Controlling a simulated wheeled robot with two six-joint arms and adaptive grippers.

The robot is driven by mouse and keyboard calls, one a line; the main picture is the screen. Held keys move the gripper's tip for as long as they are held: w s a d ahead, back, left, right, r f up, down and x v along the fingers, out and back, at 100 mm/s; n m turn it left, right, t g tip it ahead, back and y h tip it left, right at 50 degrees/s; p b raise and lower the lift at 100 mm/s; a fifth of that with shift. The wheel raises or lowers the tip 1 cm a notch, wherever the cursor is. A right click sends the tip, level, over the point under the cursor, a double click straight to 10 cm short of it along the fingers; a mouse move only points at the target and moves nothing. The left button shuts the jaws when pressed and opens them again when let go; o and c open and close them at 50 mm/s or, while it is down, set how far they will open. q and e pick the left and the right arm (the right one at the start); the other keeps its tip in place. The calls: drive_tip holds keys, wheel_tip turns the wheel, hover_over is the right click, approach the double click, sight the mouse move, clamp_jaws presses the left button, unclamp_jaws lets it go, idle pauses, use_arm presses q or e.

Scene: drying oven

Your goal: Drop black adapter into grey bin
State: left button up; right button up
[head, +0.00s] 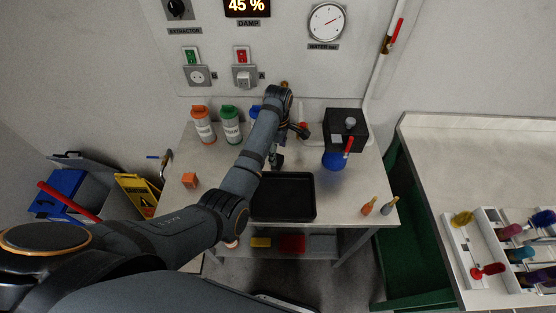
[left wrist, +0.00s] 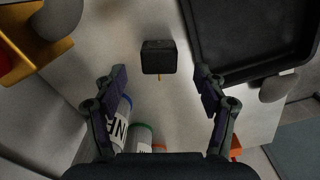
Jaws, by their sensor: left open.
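The black adapter (left wrist: 159,57) is a small dark block with a short brownish pin, lying on the worktop in the left wrist view. My left gripper (left wrist: 160,84) is open, with its fingers spread to either side and the adapter just ahead, between their lines and untouched. In the head view my left gripper (head: 277,158) is low over the table behind the black tray, and I cannot make out the adapter there. The grey bin (head: 322,243) is on the shelf under the table, right of a red bin (head: 292,243) and a yellow bin (head: 261,242). My right gripper is not in view.
The black tray (head: 284,218) sits beside the adapter; it also shows in the left wrist view (left wrist: 215,72). An orange-capped bottle (head: 203,128) and a green-capped bottle (head: 231,128) stand behind. An orange cube (head: 189,180) lies left. A black box (head: 346,128) stands right.

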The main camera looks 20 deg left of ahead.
sight(278, 158)
use_arm(q)
drive_tip(key=shift+f, duration=0.4)
wheel_tip(278, 158, down, 4)
drive_tip(key=shift+r+p, duration=0.15)
drive_tip(key=shift+p, duration=0.45)
drive_tip(key=shift+w+a+f, duration=0.1)
drive_tip(key=shift+f, duration=0.2)
drive_tip(key=shift+r, duration=0.1)
drive_tip(key=c, duration=1.3)
drive_tip(key=shift+o, duration=0.2)
wheel_tip(278, 158, up, 2)
drive_tip(key=shift+r, duration=0.25)
drive_tip(key=s+a+r+p, duration=0.4)
drive_tip(key=s+r+p, duration=0.2)
drive_tip(key=s+r, duration=0.4)
drive_tip(key=s, duration=0.3)
drive_tip(key=shift+s+a+r, duration=0.15)
drive_tip(key=shift+s+r, duration=0.1)
